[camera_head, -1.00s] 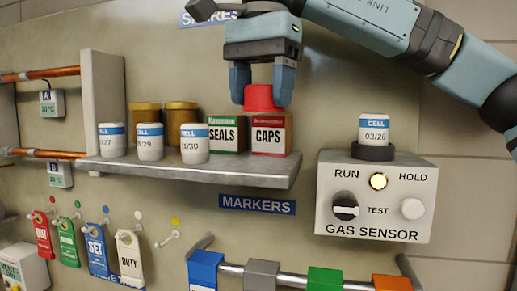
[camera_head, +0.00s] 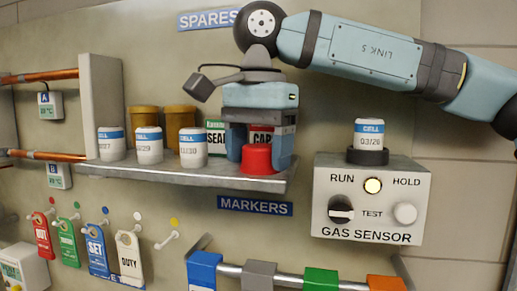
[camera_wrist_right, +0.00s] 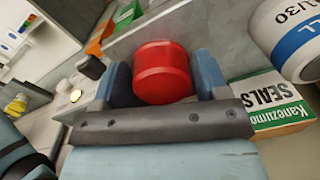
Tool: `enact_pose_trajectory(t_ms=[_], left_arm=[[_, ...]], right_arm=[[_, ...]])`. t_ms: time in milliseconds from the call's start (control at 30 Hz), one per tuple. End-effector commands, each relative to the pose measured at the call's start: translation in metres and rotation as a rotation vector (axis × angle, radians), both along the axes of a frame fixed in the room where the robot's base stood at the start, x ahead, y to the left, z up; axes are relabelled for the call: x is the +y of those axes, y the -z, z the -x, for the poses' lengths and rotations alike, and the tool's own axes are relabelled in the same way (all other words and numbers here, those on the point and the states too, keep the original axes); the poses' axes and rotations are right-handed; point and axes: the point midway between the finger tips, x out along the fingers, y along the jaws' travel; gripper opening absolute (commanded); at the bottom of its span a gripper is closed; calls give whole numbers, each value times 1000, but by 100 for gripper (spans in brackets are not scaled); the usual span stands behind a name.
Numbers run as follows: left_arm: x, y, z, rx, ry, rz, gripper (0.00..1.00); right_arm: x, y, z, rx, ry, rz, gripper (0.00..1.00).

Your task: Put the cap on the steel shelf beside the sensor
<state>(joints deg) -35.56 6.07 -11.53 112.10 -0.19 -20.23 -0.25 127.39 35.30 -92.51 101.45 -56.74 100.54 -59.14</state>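The red cap (camera_head: 257,159) is upright between the fingers of my right gripper (camera_head: 259,150), low over the right end of the steel shelf (camera_head: 222,178). It seems to rest on the shelf or be just above it, in front of the CAPS box (camera_head: 262,137). In the right wrist view the cap (camera_wrist_right: 162,72) sits between the two fingers (camera_wrist_right: 164,82), which look closed on its sides. The gas sensor (camera_head: 368,200) is on the wall to the right of the shelf. My left gripper is not in view.
The SEALS box (camera_head: 215,138) is just left of the gripper. White cells (camera_head: 193,147) stand further left, with brown jars (camera_head: 180,117) behind. A cell (camera_head: 369,134) stands on the sensor. Below are hanging tags (camera_head: 97,250) and a rail with coloured clips (camera_head: 321,279).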

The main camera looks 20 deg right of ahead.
Motion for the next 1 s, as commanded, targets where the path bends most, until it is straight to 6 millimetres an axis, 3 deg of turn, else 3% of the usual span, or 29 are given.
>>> enact_pose_trajectory(t_ms=[67,467,1000], left_arm=[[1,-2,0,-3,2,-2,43],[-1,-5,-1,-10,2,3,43],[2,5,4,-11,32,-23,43]], right_arm=[[0,0,0,0,0,0,85],[0,-9,0,-2,0,0,85],[-2,-111,2,-1,1,2,85]])
